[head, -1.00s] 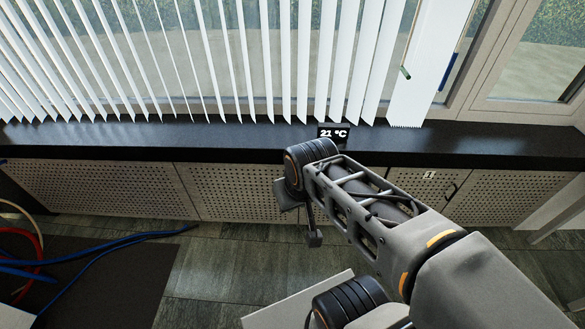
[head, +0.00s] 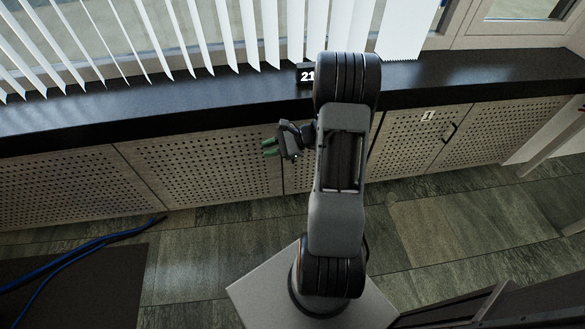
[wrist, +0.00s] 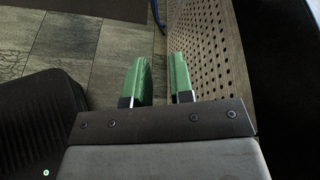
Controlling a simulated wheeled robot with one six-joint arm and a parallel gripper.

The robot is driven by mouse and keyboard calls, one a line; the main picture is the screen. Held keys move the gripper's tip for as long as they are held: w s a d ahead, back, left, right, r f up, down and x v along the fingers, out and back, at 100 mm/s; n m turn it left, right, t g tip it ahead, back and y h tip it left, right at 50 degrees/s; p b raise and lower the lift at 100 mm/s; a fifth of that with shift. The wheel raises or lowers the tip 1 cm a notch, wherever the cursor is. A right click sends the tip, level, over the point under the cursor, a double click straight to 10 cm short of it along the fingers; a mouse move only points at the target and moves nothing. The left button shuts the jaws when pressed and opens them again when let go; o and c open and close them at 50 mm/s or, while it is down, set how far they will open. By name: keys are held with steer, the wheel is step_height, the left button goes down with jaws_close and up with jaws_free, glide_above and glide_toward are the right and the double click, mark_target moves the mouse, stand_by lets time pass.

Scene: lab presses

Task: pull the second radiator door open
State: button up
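A row of perforated, light-coloured radiator doors runs under the black sill. In the head view one door (head: 200,165) is left of my arm, and another (head: 405,140), with a label reading 1, is right of it. A dark handle (head: 449,132) shows just right of that label. My arm covers part of the row, and I cannot tell which door is the second. My gripper (head: 269,147) is in front of the doors, its green fingers pointing left, apart and empty. In the wrist view the open fingers (wrist: 159,80) are beside a perforated panel (wrist: 210,60).
The black sill (head: 180,110) overhangs the doors, with a 21 display (head: 306,76) and white blinds (head: 220,35) above. Blue hoses (head: 90,245) and a dark mat (head: 90,290) lie on the floor at lower left. Tiled floor (head: 450,225) is clear at right.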

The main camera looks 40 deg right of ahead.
steer(key=d+f+m+t+h+b, duration=0.2)
steer(key=d+f+m+t+b, duration=0.2)
steer(key=d+f+m+t, duration=0.45)
steer(key=m+t+h+b, duration=0.2)
steer(key=m+h+b, duration=0.2)
steer(key=m+h, duration=0.35)
glide_toward(293, 162)
step_height(293, 162, up, 3)
steer(key=s, duration=0.3)
steer(key=w, duration=0.4)
steer(key=w+b, duration=0.1)
steer(key=w, duration=0.4)
steer(key=w+a+b, duration=0.1)
steer(key=w, duration=0.3)
steer(key=shift+w+r, duration=0.1)
steer(key=shift+w, duration=0.1)
jaws_close()
